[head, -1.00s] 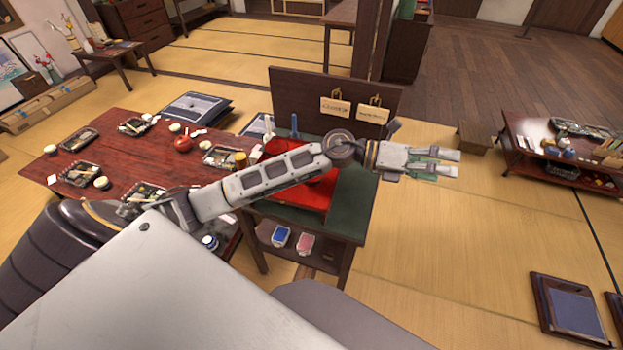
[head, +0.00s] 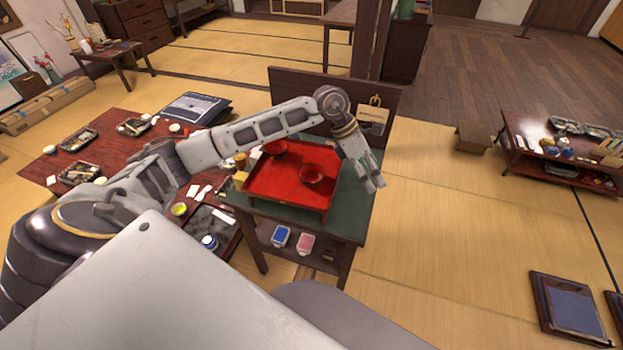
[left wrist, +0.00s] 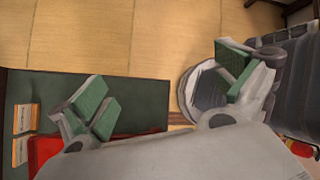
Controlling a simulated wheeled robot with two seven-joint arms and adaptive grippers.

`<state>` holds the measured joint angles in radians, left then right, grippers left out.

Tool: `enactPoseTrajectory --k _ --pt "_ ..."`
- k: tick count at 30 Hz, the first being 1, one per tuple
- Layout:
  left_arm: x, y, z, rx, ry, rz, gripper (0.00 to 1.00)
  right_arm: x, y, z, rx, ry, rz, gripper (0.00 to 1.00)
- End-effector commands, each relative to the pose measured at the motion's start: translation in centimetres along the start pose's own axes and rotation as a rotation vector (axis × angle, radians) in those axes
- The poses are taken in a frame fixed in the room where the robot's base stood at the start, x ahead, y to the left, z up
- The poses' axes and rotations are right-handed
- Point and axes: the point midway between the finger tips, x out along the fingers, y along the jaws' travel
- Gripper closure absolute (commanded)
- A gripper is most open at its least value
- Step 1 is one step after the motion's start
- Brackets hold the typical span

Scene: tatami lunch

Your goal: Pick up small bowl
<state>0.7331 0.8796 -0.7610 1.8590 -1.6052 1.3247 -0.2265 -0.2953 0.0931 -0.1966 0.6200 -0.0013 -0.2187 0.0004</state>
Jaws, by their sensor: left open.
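A red bowl (head: 312,174) sits on a red tray (head: 272,199) on a green-topped stand. Another red bowl (head: 275,148) is at the tray's far left, partly hidden by my left arm. I cannot tell which bowl is the smaller. My left gripper (head: 374,180) points down beyond the tray's right side, over the green top's right edge, apart from both bowls. In the left wrist view the left gripper (left wrist: 168,88) is open and empty, its green-padded fingers wide apart. A red edge of the tray (left wrist: 45,150) shows there; no bowl is clear. My right gripper is out of view.
The green-topped stand (head: 349,200) has a dark upright board (head: 290,88) at its back with hanging tags.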

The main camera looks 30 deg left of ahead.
Motion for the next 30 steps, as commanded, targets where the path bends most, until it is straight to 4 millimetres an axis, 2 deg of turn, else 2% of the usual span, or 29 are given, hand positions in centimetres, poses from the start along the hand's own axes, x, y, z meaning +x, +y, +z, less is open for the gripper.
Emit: enactPoseTrajectory --k 9,18,23,30 --pt "-5.2 5.6 -5.5 0.004 0.277 0.175 0.00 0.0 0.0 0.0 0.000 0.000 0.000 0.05" --pt "-10.8 9.2 -9.7 -0.037 0.489 0.301 0.00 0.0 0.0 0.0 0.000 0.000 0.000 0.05" --pt "-12.0 9.7 -10.7 -0.051 0.534 0.324 0.00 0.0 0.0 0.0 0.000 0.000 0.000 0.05" --pt "-12.1 9.8 -10.7 -0.052 0.538 0.326 0.00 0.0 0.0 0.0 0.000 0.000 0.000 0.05"
